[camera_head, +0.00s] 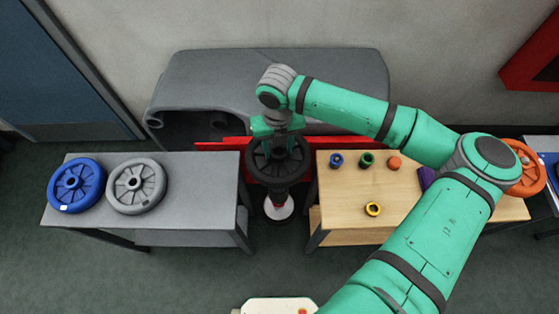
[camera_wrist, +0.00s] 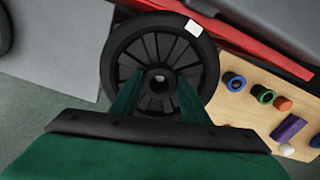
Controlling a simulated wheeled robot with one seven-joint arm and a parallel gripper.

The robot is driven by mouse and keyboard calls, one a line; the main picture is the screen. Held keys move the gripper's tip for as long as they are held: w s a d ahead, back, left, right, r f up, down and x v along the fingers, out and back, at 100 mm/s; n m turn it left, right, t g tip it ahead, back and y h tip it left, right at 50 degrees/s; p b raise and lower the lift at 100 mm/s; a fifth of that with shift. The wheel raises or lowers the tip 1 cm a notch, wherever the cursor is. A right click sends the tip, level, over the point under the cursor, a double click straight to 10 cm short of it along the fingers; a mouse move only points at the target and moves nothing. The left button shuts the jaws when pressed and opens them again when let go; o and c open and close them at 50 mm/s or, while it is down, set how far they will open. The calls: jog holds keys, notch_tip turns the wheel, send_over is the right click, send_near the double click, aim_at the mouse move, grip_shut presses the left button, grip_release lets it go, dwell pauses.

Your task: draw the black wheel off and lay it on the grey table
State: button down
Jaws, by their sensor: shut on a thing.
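The black wheel (camera_head: 262,168) lies flat, hub up, in the gap between the grey table and the wooden table, in front of a red beam. My gripper (camera_head: 277,130) is above it, pointing down. In the wrist view the black wheel (camera_wrist: 110,62) fills the middle, with a white patch on its rim, and my gripper's fingers (camera_wrist: 160,100) reach to its hub and are shut on it. The fingertips partly hide the hub. The grey table (camera_head: 205,190) is left of the wheel, with a bare right half.
A blue wheel (camera_head: 62,190) and a grey wheel (camera_head: 125,203) lie on the grey table's left half. The wooden table (camera_head: 340,215) holds several small coloured rings and a purple block. A red beam (camera_head: 215,144) and a large grey tank body (camera_head: 210,75) stand behind.

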jog(key=shift+r, duration=0.25)
jog(key=shift+r, duration=1.55)
jog(key=shift+r, duration=0.15)
jog(key=shift+r, duration=0.95)
jog(key=shift+w, duration=0.1)
